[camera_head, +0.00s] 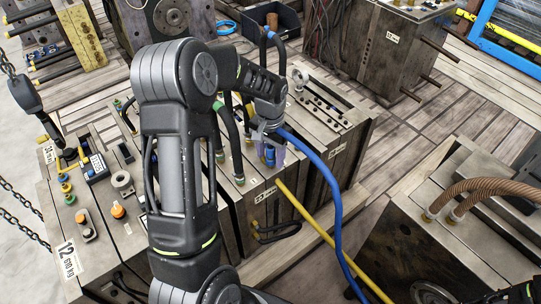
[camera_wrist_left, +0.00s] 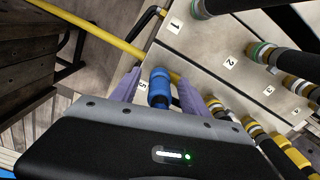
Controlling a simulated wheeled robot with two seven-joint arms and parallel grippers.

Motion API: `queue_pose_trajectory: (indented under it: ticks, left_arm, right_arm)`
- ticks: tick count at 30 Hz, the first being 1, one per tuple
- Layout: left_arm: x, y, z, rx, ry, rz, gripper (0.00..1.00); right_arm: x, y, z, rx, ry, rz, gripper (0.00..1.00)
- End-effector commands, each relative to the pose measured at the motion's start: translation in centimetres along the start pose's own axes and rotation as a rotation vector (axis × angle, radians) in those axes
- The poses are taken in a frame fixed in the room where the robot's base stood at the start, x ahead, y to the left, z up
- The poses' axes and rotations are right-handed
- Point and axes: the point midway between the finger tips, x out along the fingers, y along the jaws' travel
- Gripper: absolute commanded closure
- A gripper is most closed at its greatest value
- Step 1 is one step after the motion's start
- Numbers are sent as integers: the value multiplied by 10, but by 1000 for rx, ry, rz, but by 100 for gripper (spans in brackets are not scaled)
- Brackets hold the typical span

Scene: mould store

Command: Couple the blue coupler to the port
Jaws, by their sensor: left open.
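The blue coupler (camera_wrist_left: 159,88) is a short blue cylinder lying between my left gripper's fingers in the left wrist view, beside the label 5. In the head view the blue coupler (camera_head: 270,155) shows small beneath the wrist, at the edge of the mould block. My left gripper (camera_wrist_left: 157,90) is open, with one purple finger on each side of the coupler and a gap on both sides. In the head view the left gripper (camera_head: 270,148) is partly covered by its own wrist. I cannot tell which port is meant or whether the coupler touches one. My right gripper is not in view.
A blue hose (camera_head: 332,190) and a yellow hose (camera_head: 318,230) run from the block toward the bottom right. Hose fittings with green and yellow rings (camera_wrist_left: 262,53) crowd the block's top. Another mould with brown hoses (camera_head: 480,188) stands at right. Planked floor (camera_head: 430,125) is open between them.

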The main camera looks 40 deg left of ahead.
Motion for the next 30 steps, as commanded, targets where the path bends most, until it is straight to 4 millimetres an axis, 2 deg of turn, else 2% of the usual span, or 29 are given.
queue_pose_trajectory:
  ticks: [9,13,17,30]
  left_arm:
    - [-51,0,-1,1,5,0,47]
    - [-66,0,-1,1,3,0,47]
    - [-72,0,0,0,2,0,47]
    - [-71,0,0,0,1,0,47]
  right_arm:
    - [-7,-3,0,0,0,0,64]
    - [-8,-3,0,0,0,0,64]
    - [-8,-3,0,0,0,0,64]
    - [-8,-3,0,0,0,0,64]
